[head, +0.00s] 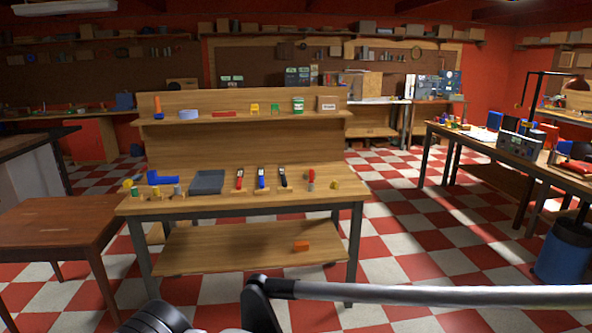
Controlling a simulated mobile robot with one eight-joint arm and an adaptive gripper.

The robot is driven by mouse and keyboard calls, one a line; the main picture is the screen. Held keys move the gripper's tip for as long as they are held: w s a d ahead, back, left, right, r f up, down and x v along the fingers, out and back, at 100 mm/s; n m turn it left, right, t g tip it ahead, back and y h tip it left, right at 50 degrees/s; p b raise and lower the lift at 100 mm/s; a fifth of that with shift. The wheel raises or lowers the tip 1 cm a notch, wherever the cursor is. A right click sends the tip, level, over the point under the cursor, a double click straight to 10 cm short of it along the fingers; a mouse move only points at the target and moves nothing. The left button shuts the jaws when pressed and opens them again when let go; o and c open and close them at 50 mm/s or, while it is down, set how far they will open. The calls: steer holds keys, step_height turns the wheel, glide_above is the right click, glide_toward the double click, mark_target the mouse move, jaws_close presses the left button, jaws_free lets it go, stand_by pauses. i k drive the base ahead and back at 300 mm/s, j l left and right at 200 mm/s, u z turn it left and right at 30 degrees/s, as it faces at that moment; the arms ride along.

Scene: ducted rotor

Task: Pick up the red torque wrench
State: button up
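A red tool (240,177), which looks like the red torque wrench, stands upright on a small wooden block on the workbench top (338,196). It is left of a similar blue tool (261,177) and a black tool (283,177), each on its own block. The red tool is too small to make out in detail. My arm crosses the bottom of the head view, well in front of the bench. My gripper is not in view.
A dark grey flat box (207,182) lies left of the red tool, with a blue object (161,178) beyond it. A red-topped item (311,179) stands right. A raised shelf (240,116) backs the bench. A brown table (60,222) stands left; open floor (430,250) lies right.

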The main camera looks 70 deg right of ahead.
mark_target(240, 171)
steer(key=i+l+z, duration=0.1)
steer(key=l, duration=0.4)
steer(key=i+l+z, duration=0.15)
steer(key=i+l, duration=0.15)
steer(key=l, duration=0.2)
steer(key=i+l+z, duration=0.1)
steer(key=i+l, duration=0.15)
steer(key=l, duration=0.25)
steer(key=i+l+z, duration=0.1)
steer(key=i+l, duration=0.2)
steer(key=l, duration=0.15)
steer(key=i+l+z, duration=0.1)
steer(key=i+l, duration=0.15)
steer(key=l, duration=0.2)
steer(key=i+l+z, duration=0.15)
steer(key=i+l, duration=0.2)
steer(key=i+l+z, duration=0.15)
steer(key=i, duration=0.35)
steer(key=l, duration=0.1)
